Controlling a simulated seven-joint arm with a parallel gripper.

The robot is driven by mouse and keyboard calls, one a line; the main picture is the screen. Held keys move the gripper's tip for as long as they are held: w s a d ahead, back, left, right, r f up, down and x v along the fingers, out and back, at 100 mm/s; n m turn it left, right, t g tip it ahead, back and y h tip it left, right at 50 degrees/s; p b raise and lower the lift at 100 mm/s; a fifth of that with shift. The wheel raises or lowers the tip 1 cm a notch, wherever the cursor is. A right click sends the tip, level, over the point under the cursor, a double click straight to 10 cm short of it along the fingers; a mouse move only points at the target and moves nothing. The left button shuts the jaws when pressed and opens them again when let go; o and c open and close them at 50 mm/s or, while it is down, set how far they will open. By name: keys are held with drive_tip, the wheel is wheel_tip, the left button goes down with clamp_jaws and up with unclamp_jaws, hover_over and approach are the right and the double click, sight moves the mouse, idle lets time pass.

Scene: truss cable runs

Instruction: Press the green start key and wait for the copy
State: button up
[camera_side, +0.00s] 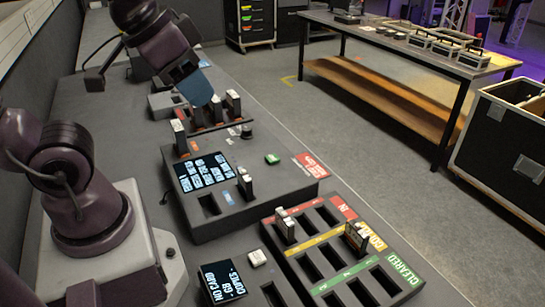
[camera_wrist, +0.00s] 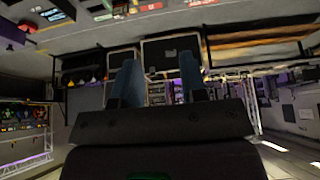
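The green start key (camera_side: 272,159) sits on the right part of a dark copier box (camera_side: 240,206). The box has a lit screen (camera_side: 206,172) with several lines of text, too small to read.
Behind the copier box stands a rack with several upright modules (camera_side: 233,102). In front are a slotted tray (camera_side: 325,246) with red, yellow and green rows, a reader screen (camera_side: 222,282) saying NO CARD, and a white key (camera_side: 257,258). A round black knob (camera_side: 246,131) is near the rack.

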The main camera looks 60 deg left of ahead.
clamp_jaws()
idle(1.4)
